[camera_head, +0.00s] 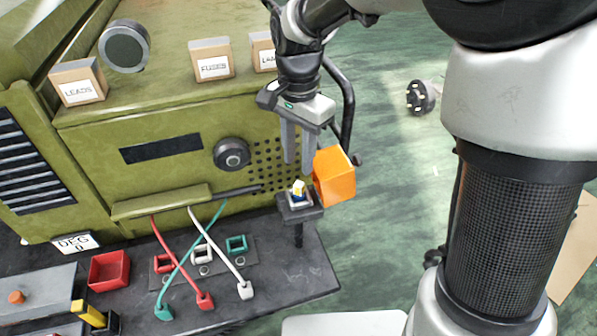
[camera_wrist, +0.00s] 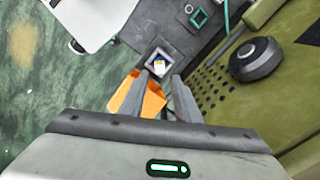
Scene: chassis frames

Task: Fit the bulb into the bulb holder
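The small bulb (camera_head: 299,187), white and yellow with a dark blue part, stands in the square, dark-rimmed holder (camera_head: 313,210) at the end of the bench. In the wrist view the bulb (camera_wrist: 159,66) shows inside the holder's pale square frame. I cannot tell how deep it sits. My gripper (camera_head: 297,164) points down just above it. Its two fingers are apart with a gap between them, and nothing is held. The fingers (camera_wrist: 162,78) also show apart in the wrist view. An orange box-like piece (camera_head: 336,177) is beside the holder, close to the right finger.
The green cabinet (camera_head: 180,175) with a round knob (camera_head: 232,154) stands close behind. Red, white and teal leads (camera_head: 205,299) lie on the dark bench (camera_head: 290,275), near a red tray (camera_head: 109,270).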

